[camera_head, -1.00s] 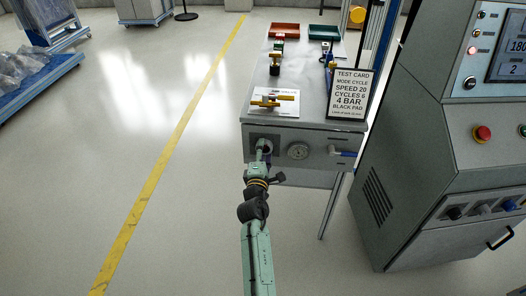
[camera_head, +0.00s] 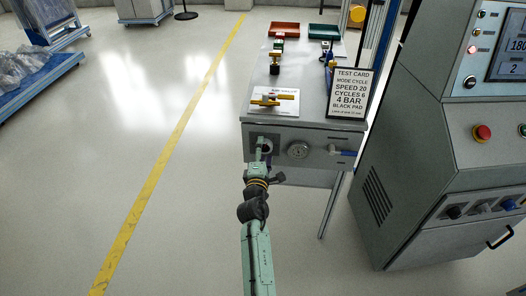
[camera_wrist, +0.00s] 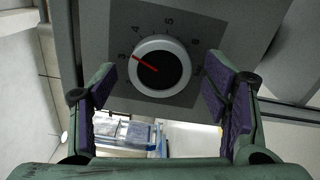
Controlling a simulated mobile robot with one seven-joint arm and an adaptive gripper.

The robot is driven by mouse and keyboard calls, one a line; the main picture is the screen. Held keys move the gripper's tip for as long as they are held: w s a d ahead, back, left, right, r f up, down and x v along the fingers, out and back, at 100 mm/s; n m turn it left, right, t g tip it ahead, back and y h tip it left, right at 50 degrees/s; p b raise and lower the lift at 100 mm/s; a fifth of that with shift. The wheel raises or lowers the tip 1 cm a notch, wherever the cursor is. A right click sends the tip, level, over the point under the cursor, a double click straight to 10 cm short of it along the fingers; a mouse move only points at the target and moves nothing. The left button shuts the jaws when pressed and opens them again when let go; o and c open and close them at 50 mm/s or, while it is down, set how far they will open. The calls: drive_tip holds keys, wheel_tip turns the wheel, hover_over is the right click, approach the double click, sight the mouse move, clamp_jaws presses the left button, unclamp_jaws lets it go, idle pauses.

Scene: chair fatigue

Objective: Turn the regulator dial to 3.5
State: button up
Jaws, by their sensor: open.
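The regulator dial (camera_wrist: 160,69) is a round knob with a pale rim, a dark centre and a red pointer, on a grey numbered plate (camera_wrist: 197,30) in the wrist view. The pointer is close to the 3, slightly on the side of the 4. My gripper (camera_wrist: 167,98) is open, with one purple-padded finger on each side of the dial and visible gaps between pads and rim. In the head view my gripper (camera_head: 266,156) is at the left of the bench's front panel and hides part of the dial (camera_head: 267,145).
A round gauge (camera_head: 298,150) and a blue-handled valve (camera_head: 343,153) are to the right on the same panel. A test card (camera_head: 351,93) stands on the bench top (camera_head: 306,100). A grey control cabinet (camera_head: 400,170) is at the right.

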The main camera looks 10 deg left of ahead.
drive_tip(key=s, duration=1.1)
drive_tip(key=shift+s+d, duration=0.3)
drive_tip(key=shift+s, duration=0.05)
